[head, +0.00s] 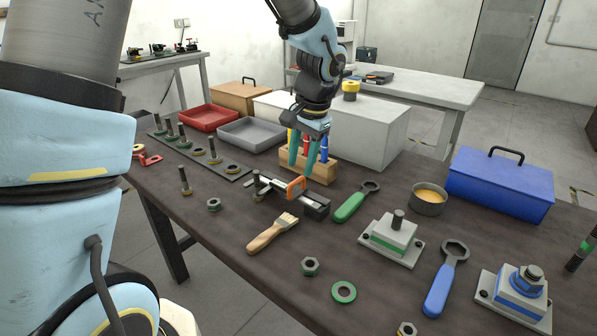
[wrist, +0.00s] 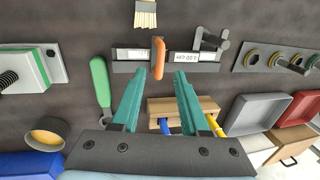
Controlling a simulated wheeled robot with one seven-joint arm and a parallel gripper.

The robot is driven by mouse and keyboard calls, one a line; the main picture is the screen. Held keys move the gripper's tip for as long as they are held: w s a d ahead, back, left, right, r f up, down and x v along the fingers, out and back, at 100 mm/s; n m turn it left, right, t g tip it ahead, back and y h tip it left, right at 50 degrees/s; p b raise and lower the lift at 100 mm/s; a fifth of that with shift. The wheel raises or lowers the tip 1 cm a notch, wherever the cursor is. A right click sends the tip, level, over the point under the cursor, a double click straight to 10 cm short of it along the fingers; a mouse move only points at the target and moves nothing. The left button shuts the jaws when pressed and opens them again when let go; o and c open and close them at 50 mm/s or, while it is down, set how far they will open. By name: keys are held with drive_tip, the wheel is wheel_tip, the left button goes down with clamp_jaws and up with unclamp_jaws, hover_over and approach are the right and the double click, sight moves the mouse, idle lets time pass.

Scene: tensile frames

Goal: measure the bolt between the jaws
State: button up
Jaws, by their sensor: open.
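The measuring gauge (head: 314,206) lies on the dark bench, with a dark base, pale scale plates and an orange slider (head: 296,187). It also shows in the wrist view (wrist: 124,67), with the orange slider (wrist: 158,57) near its middle. A dark grey bolt (head: 257,181) stands at the gauge's left end in the head view. It shows at the gauge's right end in the wrist view (wrist: 211,39); I cannot tell whether it sits between the jaws. My gripper (head: 301,169) is open and empty, teal fingers pointing down above and behind the gauge. Its fingertips (wrist: 160,75) are apart near the slider.
A wooden holder (head: 322,172) with coloured tools stands just behind my gripper. A brush (head: 268,235), a green-handled wrench (head: 352,205) and a fixture (head: 392,240) surround the gauge. A bolt strip (head: 197,154) and trays (head: 250,135) lie left and behind.

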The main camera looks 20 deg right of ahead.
sight(297, 180)
drive_tip(key=shift+w+a+f, duration=0.1)
drive_tip(key=shift+w+f, duration=0.05)
drive_tip(key=shift+f, duration=0.75)
drive_tip(key=shift+w+a+f, duration=0.1)
drive_tip(key=shift+w+f, duration=0.05)
drive_tip(key=shift+f, duration=0.7)
clamp_jaws()
